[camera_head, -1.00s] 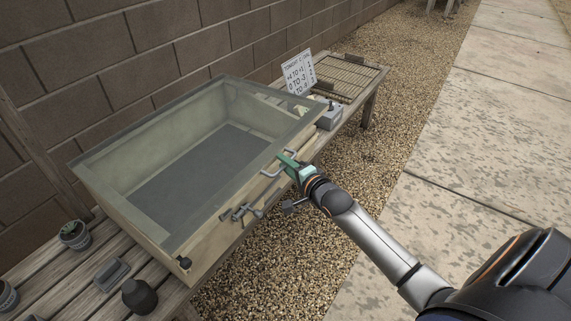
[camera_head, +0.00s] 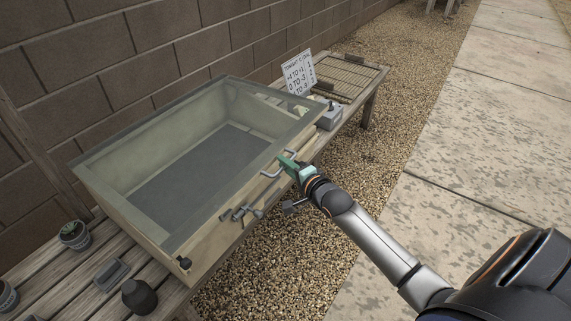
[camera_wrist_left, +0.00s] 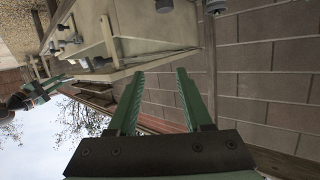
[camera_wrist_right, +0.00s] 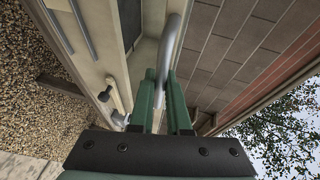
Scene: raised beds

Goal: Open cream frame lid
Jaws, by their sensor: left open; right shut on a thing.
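The cream frame (camera_head: 210,262) is a pale box on a wooden bench, with a clear-paned lid (camera_head: 118,142) lying over it, grey-green at its border. A grey bar handle (camera_head: 268,174) is at the front edge, and a grey latch (camera_head: 240,212) sits on the front wall. My right gripper (camera_head: 287,161) is at the handle; in the right wrist view its green fingers (camera_wrist_right: 164,88) are shut on the grey handle (camera_wrist_right: 170,45). My left gripper (camera_wrist_left: 157,78) is open and empty in the left wrist view, with the frame's front beyond it. It is outside the head view.
A white sign (camera_head: 298,72), a grey box (camera_head: 328,117) and a wire rack (camera_head: 348,78) are at the bench's far end. A block wall (camera_head: 120,60) is behind; gravel and paving are in front.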

